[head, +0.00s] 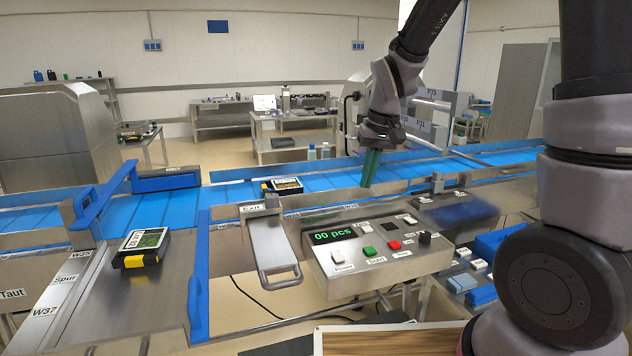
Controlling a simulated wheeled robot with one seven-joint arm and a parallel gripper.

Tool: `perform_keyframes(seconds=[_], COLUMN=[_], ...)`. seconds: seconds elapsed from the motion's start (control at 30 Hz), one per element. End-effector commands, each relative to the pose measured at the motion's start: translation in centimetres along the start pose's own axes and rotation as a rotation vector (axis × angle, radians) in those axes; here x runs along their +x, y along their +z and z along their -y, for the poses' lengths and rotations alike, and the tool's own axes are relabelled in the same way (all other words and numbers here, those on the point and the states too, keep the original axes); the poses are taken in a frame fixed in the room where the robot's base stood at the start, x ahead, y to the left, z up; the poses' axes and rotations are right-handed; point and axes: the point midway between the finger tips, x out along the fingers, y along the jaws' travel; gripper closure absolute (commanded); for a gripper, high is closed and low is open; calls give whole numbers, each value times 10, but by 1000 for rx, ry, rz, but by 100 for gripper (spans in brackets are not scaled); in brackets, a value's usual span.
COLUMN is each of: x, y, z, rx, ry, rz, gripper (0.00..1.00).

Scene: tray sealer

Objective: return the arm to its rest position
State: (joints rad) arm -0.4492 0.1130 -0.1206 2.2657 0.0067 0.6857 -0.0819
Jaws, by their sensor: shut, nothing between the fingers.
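My gripper (370,168) is in the head view, hanging from my arm right of the middle. Its green fingers point down and are shut with nothing between them. They are in front of or above the blue conveyor belt (330,186), behind the control panel (378,252); their exact height above it I cannot tell. The panel has a display reading "00 pcs", a green button (369,251) and a red button (394,245). My arm reaches out from the right side of the picture.
A sealed tray (287,185) lies on the belt near the Exit sign. Another dark tray (141,247) lies on the metal surface at left. Blue guide rails (104,201) and a metal handle plate (272,247) stand nearby. A wood-topped board (400,341) is at the bottom.

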Motion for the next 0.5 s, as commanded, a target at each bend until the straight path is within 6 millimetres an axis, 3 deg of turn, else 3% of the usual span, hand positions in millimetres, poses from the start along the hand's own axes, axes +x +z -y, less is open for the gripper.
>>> perform_keyframes(seconds=[0.03, 0.2, 0.5], x=[-26, -94, -183], y=[2, 22, 83], z=[-9, -36, -71], rx=[37, 149, 322], ry=[-17, -61, -101], rz=[-39, -148, -347], gripper=[100, 100, 100])
